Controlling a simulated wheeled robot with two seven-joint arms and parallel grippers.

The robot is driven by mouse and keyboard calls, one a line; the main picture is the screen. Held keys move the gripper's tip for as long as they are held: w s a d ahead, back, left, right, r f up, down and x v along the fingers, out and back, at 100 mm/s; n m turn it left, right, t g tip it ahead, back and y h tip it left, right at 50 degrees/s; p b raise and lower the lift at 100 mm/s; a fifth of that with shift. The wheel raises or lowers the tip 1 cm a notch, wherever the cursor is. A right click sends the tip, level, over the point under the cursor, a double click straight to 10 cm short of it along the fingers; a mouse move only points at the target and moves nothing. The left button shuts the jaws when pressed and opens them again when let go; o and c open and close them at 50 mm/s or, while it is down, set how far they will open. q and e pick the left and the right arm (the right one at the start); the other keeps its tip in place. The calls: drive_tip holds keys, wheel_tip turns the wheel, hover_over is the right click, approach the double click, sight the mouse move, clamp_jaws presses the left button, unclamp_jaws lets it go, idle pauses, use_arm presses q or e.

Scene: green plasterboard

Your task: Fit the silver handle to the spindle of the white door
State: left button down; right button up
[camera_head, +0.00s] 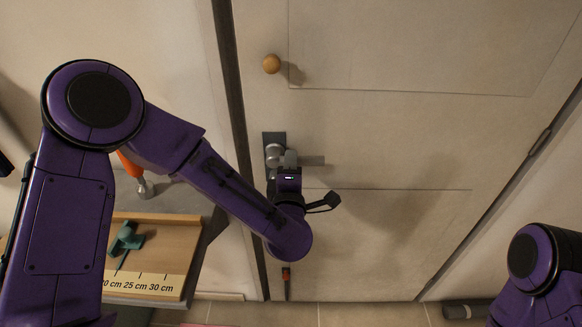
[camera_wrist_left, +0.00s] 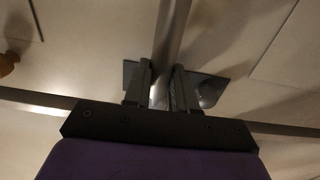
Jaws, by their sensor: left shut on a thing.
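The white door (camera_head: 400,140) fills the middle and right of the head view. A dark plate (camera_head: 273,138) with a round silver part sits near its left edge; the plate also shows in the left wrist view (camera_wrist_left: 212,89). My left gripper (camera_head: 289,168) is at this plate. It is shut on the silver handle (camera_head: 312,160), which also shows between the fingers in the left wrist view (camera_wrist_left: 171,35). The handle's bar points right in the head view. The spindle is hidden, so I cannot tell whether the handle sits on it. My right gripper is out of view.
A round wooden knob (camera_head: 271,63) is on the door above the plate. At lower left, a wooden tray (camera_head: 184,228) with a ruler strip holds a green tool (camera_head: 125,240). An orange-handled tool (camera_head: 131,166) lies behind it. A dark cylinder (camera_head: 466,311) lies at lower right.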

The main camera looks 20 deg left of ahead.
use_arm(q)
drive_tip(key=c, duration=0.8)
unclamp_jaws()
drive_tip(key=shift+w, duration=0.1)
drive_tip(key=shift+c, duration=0.2)
drive_tip(key=b+v, duration=0.2)
drive_tip(key=v, duration=0.8)
drive_tip(key=shift+s+b, duration=0.3)
drive_tip(key=shift+b, duration=0.1)
drive_tip(key=shift+d, duration=0.1)
